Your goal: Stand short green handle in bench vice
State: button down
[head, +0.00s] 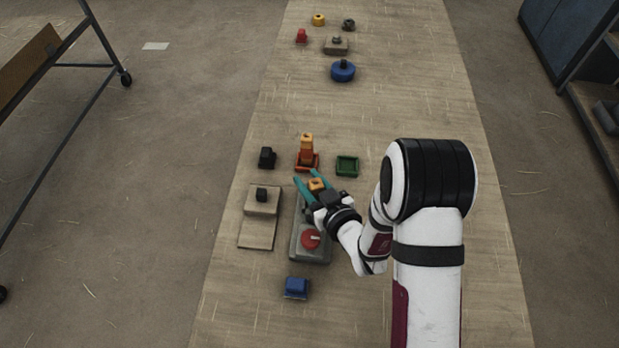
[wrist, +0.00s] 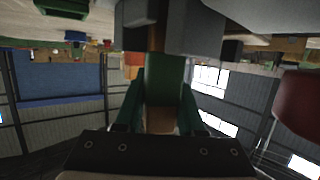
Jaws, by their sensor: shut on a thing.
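The short green handle (wrist: 165,80) shows in the wrist view between my fingers, with a tan end towards the camera. In the head view its orange-tan top (head: 317,184) shows between the teal fingers of my gripper (head: 308,182), which is shut on it. The handle looks roughly upright. The grey bench vice (head: 312,254), with a red round part on top, lies under and in front of my gripper. Grey blocks (wrist: 195,30) stand around the handle's far end in the wrist view. Whether that end sits between the jaws or touches them is hidden.
A red tray (head: 316,168) with an orange piece standing in it and a green tray (head: 347,172) lie just beyond my gripper. A black block (head: 267,160) and a wooden stand (head: 258,232) are left. A blue block (head: 297,292) is nearer.

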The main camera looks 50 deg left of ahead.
jog(key=shift+f, duration=0.15)
jog(key=c, duration=0.8)
grip_release()
jog(key=v, duration=1.1)
